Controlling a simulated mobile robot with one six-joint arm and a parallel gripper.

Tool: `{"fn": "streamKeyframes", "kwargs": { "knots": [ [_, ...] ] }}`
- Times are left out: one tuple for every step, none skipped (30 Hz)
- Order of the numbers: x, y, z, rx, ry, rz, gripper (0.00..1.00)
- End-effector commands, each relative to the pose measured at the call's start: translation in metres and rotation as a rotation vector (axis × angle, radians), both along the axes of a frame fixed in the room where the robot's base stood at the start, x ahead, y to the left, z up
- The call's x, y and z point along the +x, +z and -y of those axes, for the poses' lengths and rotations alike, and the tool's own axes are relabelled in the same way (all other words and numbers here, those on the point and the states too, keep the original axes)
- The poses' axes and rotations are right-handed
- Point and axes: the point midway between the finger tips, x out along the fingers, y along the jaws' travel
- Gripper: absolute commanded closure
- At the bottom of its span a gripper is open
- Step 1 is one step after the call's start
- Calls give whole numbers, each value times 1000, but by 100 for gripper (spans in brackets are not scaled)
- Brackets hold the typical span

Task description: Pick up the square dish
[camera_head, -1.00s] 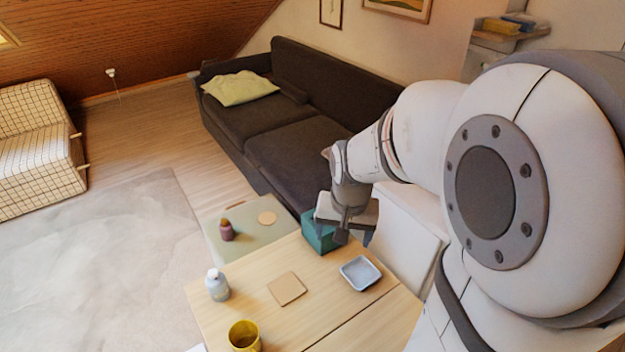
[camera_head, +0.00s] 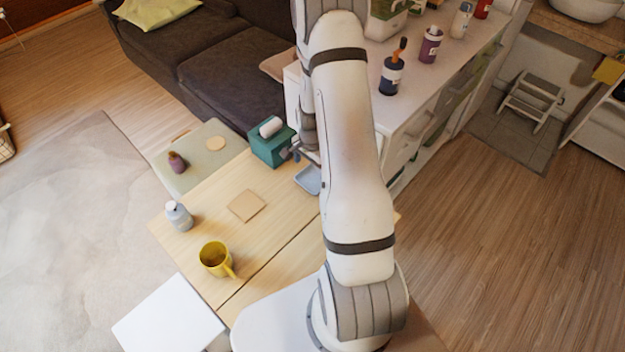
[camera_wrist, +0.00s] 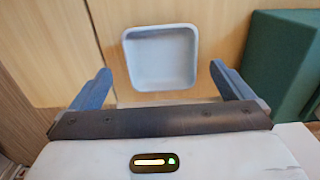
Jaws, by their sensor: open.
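The square dish (camera_head: 308,179) is pale blue-grey with rounded corners and lies on the light wooden table (camera_head: 285,210). My arm hides part of it in the head view. In the wrist view the whole dish (camera_wrist: 161,57) shows, empty, just beyond the fingers. My gripper (camera_wrist: 158,85) is open, with one blue-grey finger to the left of the dish and one to the right, both apart from it. In the head view my gripper (camera_head: 292,152) is mostly hidden behind my arm.
A teal tissue box (camera_head: 272,146) stands close beside the dish, and it also shows at right in the wrist view (camera_wrist: 280,60). A square coaster (camera_head: 246,206), a yellow mug (camera_head: 216,259) and a bottle (camera_head: 179,216) stand farther left. A white cabinet (camera_head: 405,125) is behind.

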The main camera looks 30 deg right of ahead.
Motion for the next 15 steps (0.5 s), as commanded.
{"fn": "streamKeyframes", "kwargs": {
  "knots": [
    [-1,-6,0,0,0,-2,0],
    [0,-8,0,1,1,-1,0],
    [0,-11,1,1,1,-1,0],
    [0,-13,2,0,1,-2,0],
    [0,-16,3,1,1,-3,0],
    [1,-20,4,0,1,-2,0],
    [2,-24,6,0,2,-2,0],
    [2,-28,7,1,2,-3,0],
    [3,-33,9,1,2,-3,0],
    [3,-37,10,1,2,-3,0],
    [4,-41,11,1,3,-3,0],
    [4,-47,10,1,4,-3,0],
    [4,-50,10,2,4,-2,0],
    [4,-53,10,2,4,-2,0],
    [4,-56,10,1,4,-3,0]
  ]
}}
